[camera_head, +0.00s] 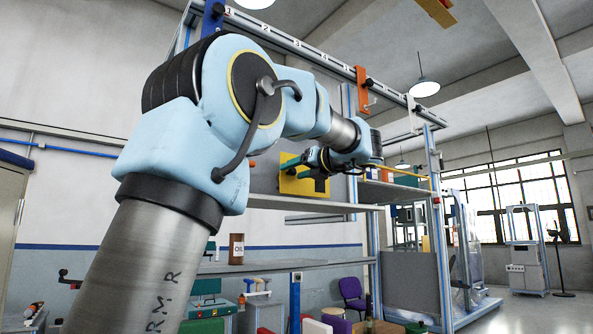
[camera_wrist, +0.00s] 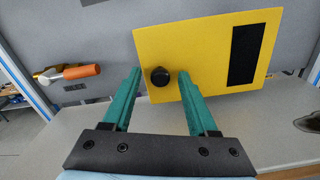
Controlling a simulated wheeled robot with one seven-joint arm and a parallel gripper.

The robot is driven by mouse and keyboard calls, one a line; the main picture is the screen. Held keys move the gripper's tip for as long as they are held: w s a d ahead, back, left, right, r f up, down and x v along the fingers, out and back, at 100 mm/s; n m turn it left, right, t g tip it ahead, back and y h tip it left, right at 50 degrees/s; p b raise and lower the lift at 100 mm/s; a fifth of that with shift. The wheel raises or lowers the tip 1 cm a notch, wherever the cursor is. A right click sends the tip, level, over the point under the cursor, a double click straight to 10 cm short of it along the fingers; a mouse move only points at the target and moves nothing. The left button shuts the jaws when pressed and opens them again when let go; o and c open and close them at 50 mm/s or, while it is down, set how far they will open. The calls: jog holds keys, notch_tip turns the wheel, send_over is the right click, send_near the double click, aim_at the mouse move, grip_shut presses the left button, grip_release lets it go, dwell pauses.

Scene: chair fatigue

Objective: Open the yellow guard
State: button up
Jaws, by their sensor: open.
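The yellow guard (camera_wrist: 206,68) is a flat yellow plate in front of a grey panel, tilted in the wrist view. It has a black round knob (camera_wrist: 160,77) near its left edge and a black rectangular patch (camera_wrist: 246,55) on its right part. My gripper (camera_wrist: 160,76) is open, with its two green fingers on either side of the knob in the picture. I cannot tell whether the fingers touch the knob or the plate. In the head view the yellow guard (camera_head: 290,181) is partly hidden by my gripper (camera_head: 305,165).
A grey shelf (camera_wrist: 45,150) runs below. In the head view, an overhead rail (camera_head: 300,52) crosses above my arm, and a brown oil can (camera_head: 236,249) stands on a lower shelf.

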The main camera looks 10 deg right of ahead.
jog(key=shift+c, duration=0.3)
grip_shut()
dwell(1.0)
